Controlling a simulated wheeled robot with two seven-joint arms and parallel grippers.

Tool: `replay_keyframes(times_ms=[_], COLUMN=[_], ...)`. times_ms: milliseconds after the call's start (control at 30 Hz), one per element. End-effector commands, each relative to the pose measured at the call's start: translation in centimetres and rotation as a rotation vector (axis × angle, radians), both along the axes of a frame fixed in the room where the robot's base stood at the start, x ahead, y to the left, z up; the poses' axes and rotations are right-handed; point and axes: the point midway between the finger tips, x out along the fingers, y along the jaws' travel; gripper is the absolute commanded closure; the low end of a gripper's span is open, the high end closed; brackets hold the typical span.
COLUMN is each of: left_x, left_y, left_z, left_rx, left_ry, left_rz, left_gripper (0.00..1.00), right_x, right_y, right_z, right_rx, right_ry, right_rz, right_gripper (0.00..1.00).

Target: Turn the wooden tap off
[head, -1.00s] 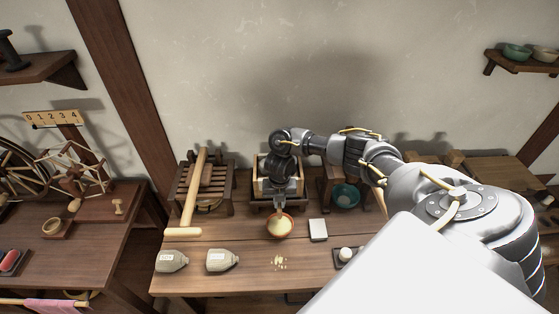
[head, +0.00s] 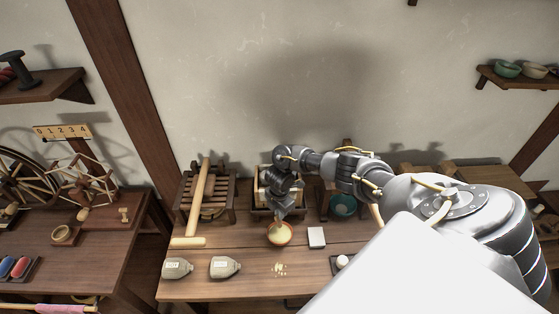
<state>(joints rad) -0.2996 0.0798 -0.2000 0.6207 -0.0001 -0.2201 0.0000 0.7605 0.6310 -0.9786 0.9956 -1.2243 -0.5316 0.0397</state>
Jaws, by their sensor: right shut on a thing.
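My right gripper (head: 281,213) is shut at the front of a wooden box (head: 263,190) on the table, just above an orange-brown bowl (head: 270,241). The wooden tap itself cannot be made out; my gripper and wrist cover the place at the box's front. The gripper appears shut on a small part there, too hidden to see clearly. The bowl stands upright below the gripper and holds pale yellow meal. Whether anything is flowing into it cannot be seen. My left gripper is not in view.
A slatted wooden rack (head: 207,190) with a long mallet (head: 197,209) stands left. Two labelled grey bags (head: 225,267), spilled grains (head: 280,269) and a white block (head: 316,238) lie on the table (head: 250,289). A teal bowl (head: 342,206) sits right of the box.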

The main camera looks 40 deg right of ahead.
Motion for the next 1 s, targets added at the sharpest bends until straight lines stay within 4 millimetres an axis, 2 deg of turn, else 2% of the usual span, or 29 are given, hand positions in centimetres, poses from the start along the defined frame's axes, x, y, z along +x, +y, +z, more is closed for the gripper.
replay_keyframes(times_ms=[33, 333, 700, 1000], left_x=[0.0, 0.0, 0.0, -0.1], left_y=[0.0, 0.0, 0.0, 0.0], left_z=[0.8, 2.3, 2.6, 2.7], left_rx=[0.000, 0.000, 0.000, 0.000], left_ry=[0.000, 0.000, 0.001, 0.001], left_rz=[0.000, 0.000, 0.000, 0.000], left_gripper=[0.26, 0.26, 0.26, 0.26], right_x=[0.0, 0.0, 0.0, 0.0], right_y=[0.0, 0.0, -0.1, -0.1], right_z=[0.4, 0.2, 0.0, 0.0], right_rx=[-0.001, -0.001, 0.000, -0.001], right_ry=[0.001, 0.000, -0.001, -0.001], right_rz=[-0.046, -0.325, -0.585, -0.683], right_gripper=[1.00, 1.00, 1.00, 1.00])
